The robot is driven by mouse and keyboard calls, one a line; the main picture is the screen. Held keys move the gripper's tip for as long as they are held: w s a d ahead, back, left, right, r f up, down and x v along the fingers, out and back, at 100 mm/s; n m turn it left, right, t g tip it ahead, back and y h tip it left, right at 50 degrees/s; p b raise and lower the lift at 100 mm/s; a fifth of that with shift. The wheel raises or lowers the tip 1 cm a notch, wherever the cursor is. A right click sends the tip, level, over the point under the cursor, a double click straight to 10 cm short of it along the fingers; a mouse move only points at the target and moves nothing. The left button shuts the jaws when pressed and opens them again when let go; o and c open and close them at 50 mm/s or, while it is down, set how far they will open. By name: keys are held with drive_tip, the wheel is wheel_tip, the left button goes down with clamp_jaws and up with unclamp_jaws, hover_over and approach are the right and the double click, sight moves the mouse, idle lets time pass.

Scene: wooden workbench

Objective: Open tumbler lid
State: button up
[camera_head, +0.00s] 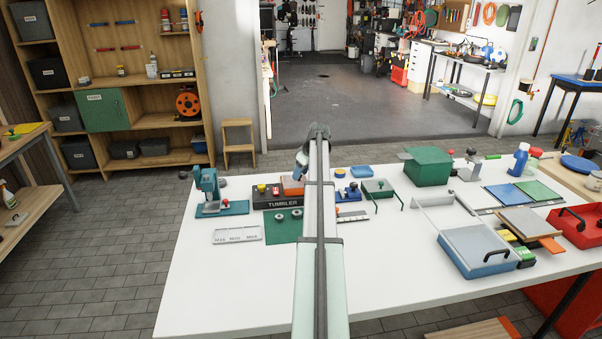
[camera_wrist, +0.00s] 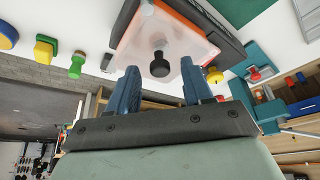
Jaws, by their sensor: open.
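The tumbler (camera_head: 283,204) is a black box marked "TUMBLER" with an orange part (camera_head: 292,186) on top, left of my arm in the head view. In the wrist view its lid (camera_wrist: 133,44) is a pale translucent plate over orange, with a dark knob (camera_wrist: 159,66) in its middle. My gripper (camera_wrist: 160,86) is open, with two blue fingers pointing toward the lid. The knob shows between and just beyond the fingertips; I cannot tell how deep it sits. In the head view my gripper (camera_head: 303,158) is partly hidden by my arm, above and behind the tumbler.
A teal press (camera_head: 208,190) stands left of the tumbler. A green mat (camera_head: 283,227) and a grey tray (camera_head: 237,235) lie in front. A green box (camera_head: 428,166) and a grey-lidded blue case (camera_head: 477,250) are to the right. The front left of the white bench (camera_head: 215,285) is clear.

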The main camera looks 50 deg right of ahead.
drive_tip(key=shift+f, duration=0.1)
clamp_jaws()
idle(0.5)
